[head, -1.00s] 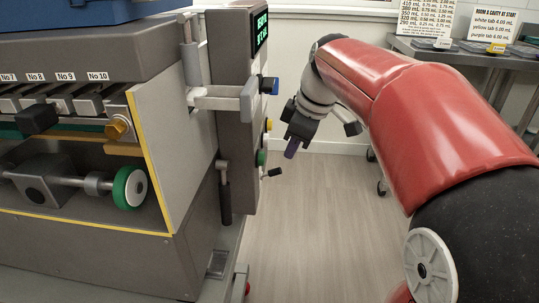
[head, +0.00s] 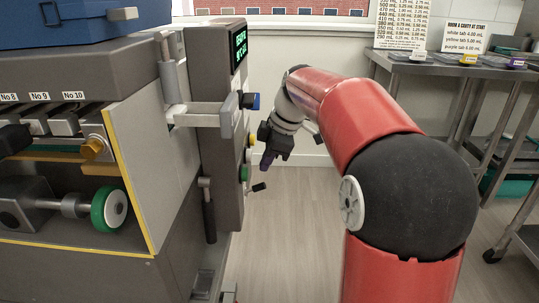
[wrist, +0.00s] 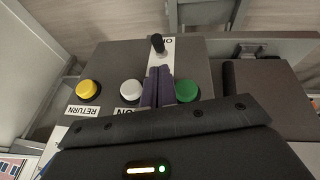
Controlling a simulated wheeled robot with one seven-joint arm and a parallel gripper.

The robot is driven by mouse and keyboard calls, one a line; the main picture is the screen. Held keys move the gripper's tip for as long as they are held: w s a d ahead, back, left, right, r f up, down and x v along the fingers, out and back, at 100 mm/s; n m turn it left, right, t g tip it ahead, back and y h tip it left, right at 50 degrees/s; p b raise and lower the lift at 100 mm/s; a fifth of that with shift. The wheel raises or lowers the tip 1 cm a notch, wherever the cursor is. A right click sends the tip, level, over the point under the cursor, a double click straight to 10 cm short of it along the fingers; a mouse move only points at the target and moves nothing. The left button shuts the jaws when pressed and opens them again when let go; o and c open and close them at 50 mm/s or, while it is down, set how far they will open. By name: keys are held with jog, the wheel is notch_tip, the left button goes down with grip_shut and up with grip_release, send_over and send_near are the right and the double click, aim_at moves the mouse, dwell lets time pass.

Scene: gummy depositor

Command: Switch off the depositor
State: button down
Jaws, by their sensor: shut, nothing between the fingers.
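The depositor (head: 150,175) is the large grey machine at the left of the head view. Its upright control panel (head: 214,150) faces my gripper. In the wrist view the panel carries a yellow button (wrist: 88,89), a white button (wrist: 131,91), a green button (wrist: 187,89) and a black lever switch (wrist: 157,43) on a partly hidden white label. My gripper (wrist: 160,73) is shut and empty, its purple fingertips between the white and green buttons, pointing toward the lever. In the head view my gripper (head: 265,164) is just right of the panel, above the lever (head: 259,187). Contact cannot be told.
A grey bracket (head: 205,115) and a blue knob (head: 253,101) stick out near the panel's top. A green display (head: 239,46) is lit above. Steel tables (head: 450,68) stand at the back right. The floor (head: 300,230) right of the panel is clear.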

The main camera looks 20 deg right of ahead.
aim_at(260, 186)
jog(key=x, duration=0.5)
jog(key=shift+a+f, duration=0.1)
jog(key=shift+f, duration=0.15)
jog(key=shift+w, duration=0.1)
